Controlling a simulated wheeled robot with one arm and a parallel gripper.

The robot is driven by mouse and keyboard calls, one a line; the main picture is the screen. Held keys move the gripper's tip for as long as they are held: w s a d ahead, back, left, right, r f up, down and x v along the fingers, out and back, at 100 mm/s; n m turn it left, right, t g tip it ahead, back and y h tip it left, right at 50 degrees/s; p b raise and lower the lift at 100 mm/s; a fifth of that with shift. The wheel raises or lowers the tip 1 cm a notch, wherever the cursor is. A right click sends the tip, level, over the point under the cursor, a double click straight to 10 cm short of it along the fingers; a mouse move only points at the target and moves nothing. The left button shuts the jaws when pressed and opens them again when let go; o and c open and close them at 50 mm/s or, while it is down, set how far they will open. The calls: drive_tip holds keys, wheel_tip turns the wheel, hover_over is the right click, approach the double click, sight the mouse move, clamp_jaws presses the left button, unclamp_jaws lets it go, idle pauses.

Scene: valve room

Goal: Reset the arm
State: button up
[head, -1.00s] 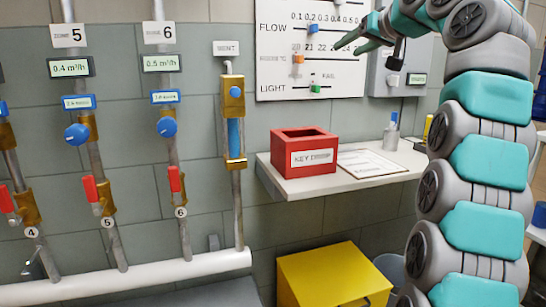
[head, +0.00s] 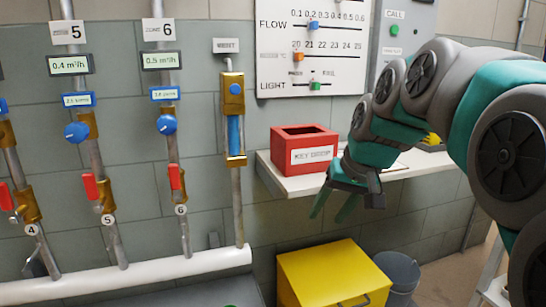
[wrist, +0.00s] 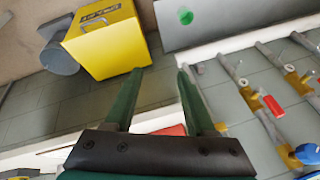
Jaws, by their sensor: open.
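My gripper (head: 336,206) hangs in front of the shelf in the head view, with its green fingers pointing down and to the left. The fingers are apart and nothing is between them. In the wrist view my gripper (wrist: 160,72) also shows open and empty, with the wall tiles behind it. My arm comes in from the right and bends down at the wrist. It covers part of the shelf and the wall box.
A red key drop box (head: 303,148) sits on the white shelf (head: 292,184) beside my gripper. A yellow bin (head: 330,276) and a grey bucket (head: 400,270) stand below. Pipes with blue knobs and red-handled valves (head: 90,186) line the left wall, above a white pipe (head: 150,272). A slider panel (head: 310,50) hangs above.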

drive_tip(key=s+d+f+g+h, duration=0.1)
drive_tip(key=s+f+g, duration=0.1)
drive_tip(key=s+f, duration=0.5)
drive_tip(key=s+d+f+g+h, duration=0.1)
drive_tip(key=s+f+g, duration=0.1)
drive_tip(key=s+f, duration=0.5)
drive_tip(key=s+d+f+g, duration=0.2)
drive_tip(key=s+f, duration=0.5)
drive_tip(key=s, duration=0.9)
drive_tip(key=shift+h, duration=0.4)
drive_tip(key=shift+a+f, duration=0.1)
drive_tip(key=shift+a, duration=0.05)
